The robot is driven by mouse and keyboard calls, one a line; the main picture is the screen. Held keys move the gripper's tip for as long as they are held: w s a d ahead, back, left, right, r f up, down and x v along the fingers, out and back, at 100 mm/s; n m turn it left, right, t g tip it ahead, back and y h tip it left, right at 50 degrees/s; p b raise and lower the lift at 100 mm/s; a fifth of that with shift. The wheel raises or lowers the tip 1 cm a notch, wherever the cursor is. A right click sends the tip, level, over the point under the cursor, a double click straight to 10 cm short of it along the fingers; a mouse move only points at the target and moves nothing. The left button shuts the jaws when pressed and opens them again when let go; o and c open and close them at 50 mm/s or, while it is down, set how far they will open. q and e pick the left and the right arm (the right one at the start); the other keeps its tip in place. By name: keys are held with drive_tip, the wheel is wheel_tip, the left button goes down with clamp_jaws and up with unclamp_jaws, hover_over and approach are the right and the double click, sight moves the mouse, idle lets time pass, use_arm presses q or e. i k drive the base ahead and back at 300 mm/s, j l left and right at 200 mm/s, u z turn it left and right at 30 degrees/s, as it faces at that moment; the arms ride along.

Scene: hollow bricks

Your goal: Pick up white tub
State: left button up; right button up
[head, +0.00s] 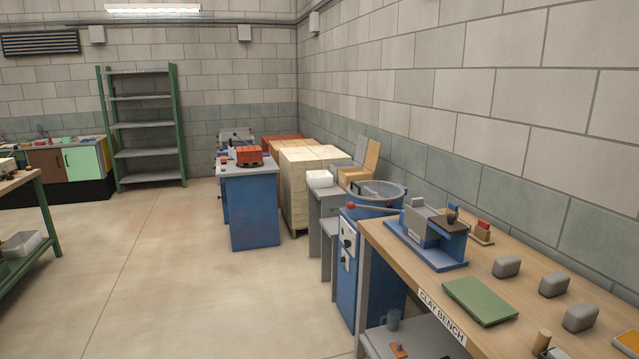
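A small white box-shaped thing (319,178) sits on a grey stand (328,199) in the middle distance, beside a cardboard box. It may be the white tub; its top looks plain and I cannot tell whether it is open. A pale, low tub (21,244) also shows at the left edge, on the lower shelf of a green-legged table, partly cut off by the frame. Neither of my grippers is in view.
The clay bench (447,297) fills the right front, with a green mat (480,301), grey blocks and a blue machine. A round blue mixer (376,195) stands beyond it. A blue cabinet (250,206) stands farther back. The floor (170,265) at centre left is clear.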

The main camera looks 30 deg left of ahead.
sight(319, 179)
drive_tip(key=i+j+u, duration=0.9)
drive_tip(key=i, duration=0.55)
drive_tip(key=i+u, duration=0.4)
drive_tip(key=i, duration=2.95)
drive_tip(key=l+z, duration=0.05)
